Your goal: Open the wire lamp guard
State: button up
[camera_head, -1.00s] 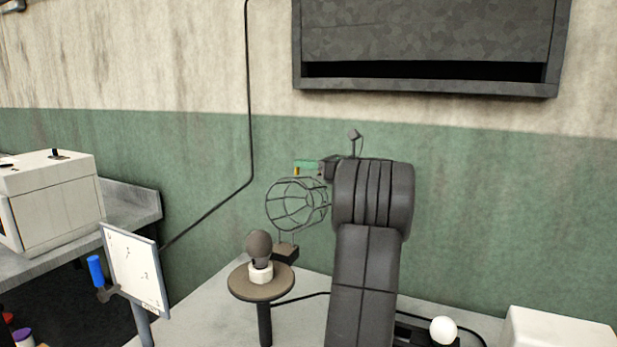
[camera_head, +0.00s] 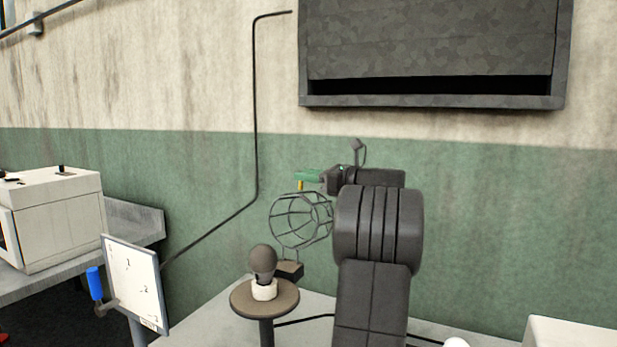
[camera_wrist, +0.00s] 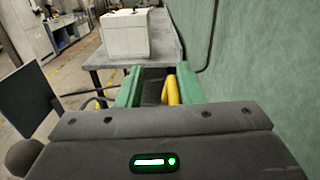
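The wire lamp guard (camera_head: 301,221) is a dark round cage in the middle of the head view, above a small dark base block (camera_head: 289,270). A small yellow piece (camera_head: 300,185) stands at the guard's top. My gripper (camera_head: 308,176) has green fingers and is just above the guard, at that yellow piece. In the wrist view, my gripper (camera_wrist: 155,88) has its fingers apart, with the yellow piece (camera_wrist: 172,91) between them, close to the right finger. I cannot tell whether it touches. The guard's wires are not clear in the wrist view.
A dark bulb (camera_head: 262,260) stands in a white socket on a round stand (camera_head: 245,299), left of the guard. A white board (camera_head: 133,282) with a blue handle (camera_head: 95,283) is further left. A white machine (camera_head: 55,215) sits on a bench. A wall box (camera_head: 430,100) hangs above.

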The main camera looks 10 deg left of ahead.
jog(key=b+v, duration=0.1)
jog(key=v, duration=1.3)
jog(key=shift+a, duration=0.15)
jog(key=p+x, duration=0.1)
jog(key=x, duration=1.3)
jog(key=shift+w+f+p, duration=0.2)
jog(key=shift+f+p, duration=0.05)
jog(key=shift+p, duration=0.15)
jog(key=shift+s+r, duration=0.1)
